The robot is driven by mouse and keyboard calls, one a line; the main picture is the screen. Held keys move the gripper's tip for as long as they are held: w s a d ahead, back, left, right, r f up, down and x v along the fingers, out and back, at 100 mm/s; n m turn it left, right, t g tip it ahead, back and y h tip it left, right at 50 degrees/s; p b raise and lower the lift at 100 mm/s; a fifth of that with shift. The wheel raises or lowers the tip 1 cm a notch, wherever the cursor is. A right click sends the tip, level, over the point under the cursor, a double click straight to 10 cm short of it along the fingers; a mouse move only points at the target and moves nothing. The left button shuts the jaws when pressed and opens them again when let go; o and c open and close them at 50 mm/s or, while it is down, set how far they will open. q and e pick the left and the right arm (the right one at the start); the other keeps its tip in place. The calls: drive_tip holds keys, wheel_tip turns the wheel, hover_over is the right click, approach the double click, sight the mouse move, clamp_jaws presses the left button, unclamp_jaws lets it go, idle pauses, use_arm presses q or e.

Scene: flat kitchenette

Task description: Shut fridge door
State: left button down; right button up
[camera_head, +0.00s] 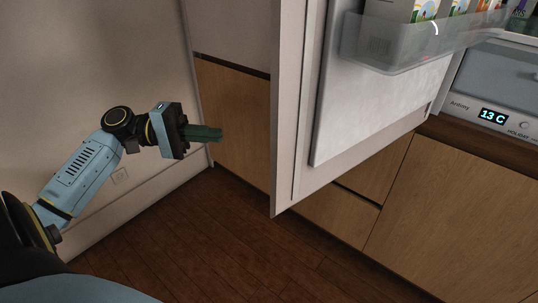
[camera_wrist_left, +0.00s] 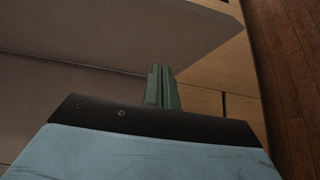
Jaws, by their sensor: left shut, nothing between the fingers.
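The fridge door (camera_head: 365,115) stands open in the head view, its white inner panel facing right and its lower edge above the floor. My left gripper (camera_head: 218,133) is to the left of the door, on its outer side. Its green fingers are shut with nothing between them, pointing toward the door, with a visible gap in the picture. In the left wrist view the shut fingers (camera_wrist_left: 162,75) point toward a pale flat panel that looks like the door. Whether they touch it cannot be told. The fridge body (camera_head: 495,75) shows at the right with a "13 C" display. My right gripper is not in view.
A clear door bin (camera_head: 400,50) on the inner panel holds cartons (camera_head: 425,10). Wooden cabinet fronts (camera_head: 450,210) stand below the fridge and behind the door (camera_head: 235,120). A pale wall (camera_head: 90,60) is at the left. The dark wooden floor (camera_head: 230,240) is clear.

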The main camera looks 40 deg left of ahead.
use_arm(q)
drive_tip(key=s+d+x, duration=0.1)
drive_tip(key=s+x, duration=0.1)
drive_tip(key=x, duration=1.1)
drive_tip(key=shift+s+d+r+p, duration=0.15)
drive_tip(key=shift+s+r+p, duration=0.15)
drive_tip(key=shift+s+r, duration=0.15)
drive_tip(key=shift+d, duration=0.1)
